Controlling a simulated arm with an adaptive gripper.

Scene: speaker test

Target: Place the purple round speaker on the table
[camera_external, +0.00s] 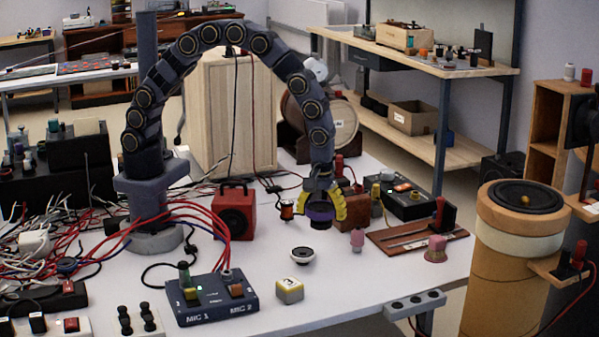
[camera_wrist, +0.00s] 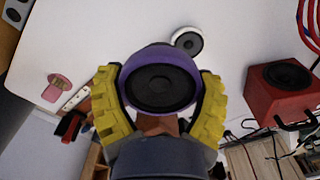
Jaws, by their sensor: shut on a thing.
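The purple round speaker (camera_wrist: 172,64) has a dark cone and sits between the two yellow fingers of my gripper (camera_wrist: 160,95) in the wrist view. The fingers are shut on its sides. In the external view, my gripper (camera_external: 322,208) holds the purple speaker (camera_external: 319,213) above the white table (camera_external: 350,285), right of the red box speaker. Whether the speaker touches the tabletop is hard to tell.
A small white speaker (camera_external: 302,255) lies in front of my gripper. A red box speaker (camera_external: 236,211) stands to the left. A yellow-white cube (camera_external: 289,290), blue mic box (camera_external: 212,297) and pink item (camera_external: 357,239) are nearby. Free table lies front right.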

